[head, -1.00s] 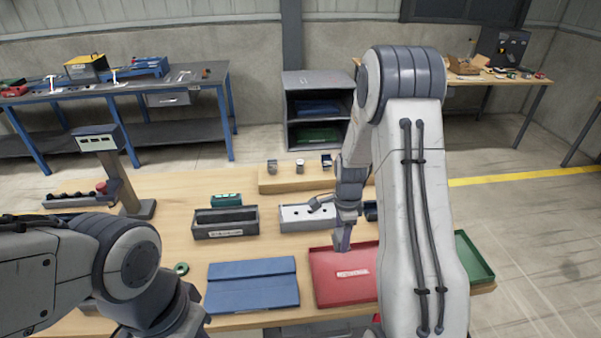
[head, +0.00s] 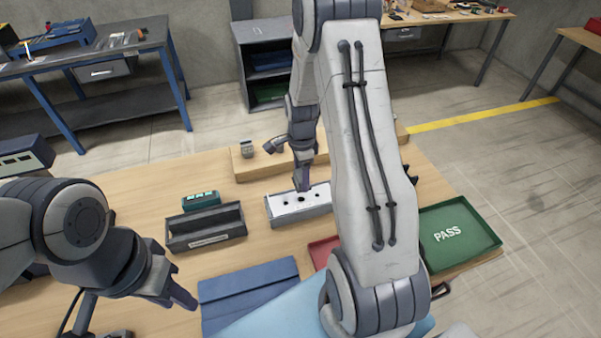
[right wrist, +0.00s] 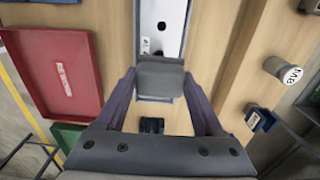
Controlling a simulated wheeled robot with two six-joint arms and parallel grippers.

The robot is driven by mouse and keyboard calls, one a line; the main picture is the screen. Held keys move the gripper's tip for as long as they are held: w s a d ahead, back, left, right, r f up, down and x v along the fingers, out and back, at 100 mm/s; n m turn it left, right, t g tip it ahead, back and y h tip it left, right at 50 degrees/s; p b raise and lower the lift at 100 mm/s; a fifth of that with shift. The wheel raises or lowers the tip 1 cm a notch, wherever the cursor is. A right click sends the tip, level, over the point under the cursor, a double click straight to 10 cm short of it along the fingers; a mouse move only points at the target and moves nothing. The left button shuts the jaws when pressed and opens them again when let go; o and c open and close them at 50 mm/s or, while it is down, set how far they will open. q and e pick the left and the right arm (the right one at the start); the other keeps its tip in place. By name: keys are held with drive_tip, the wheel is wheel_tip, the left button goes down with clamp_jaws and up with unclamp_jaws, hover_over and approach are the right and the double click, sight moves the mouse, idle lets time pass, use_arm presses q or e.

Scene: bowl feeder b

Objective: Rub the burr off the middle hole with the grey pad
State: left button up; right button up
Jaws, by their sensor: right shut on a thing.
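The white plate with dark holes (head: 278,202) sits in a grey block mid-table in the head view. Its middle hole (head: 301,199) is just below the tip of my right gripper (head: 303,184). No burr can be made out. In the right wrist view my right gripper (right wrist: 162,88) is shut on the grey pad (right wrist: 160,76), which covers part of the plate (right wrist: 172,10); one hole (right wrist: 161,25) shows beyond it. Contact between pad and plate cannot be told. My left gripper (head: 172,280) is over the table's near left, its jaw gap unclear.
A dark open bin (head: 205,240) and a teal device (head: 201,200) stand left of the plate. A blue mat (head: 245,290) lies in front. A red tray (right wrist: 55,75) and a green PASS tray (head: 458,237) are to the right. A wooden ledge (head: 262,167) stands behind.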

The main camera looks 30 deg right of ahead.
drive_tip(key=shift+s+f+b, duration=0.1)
drive_tip(key=shift+f+b, duration=1.3)
drive_tip(key=shift+f, duration=0.65)
drive_tip(key=shift+r, duration=0.1)
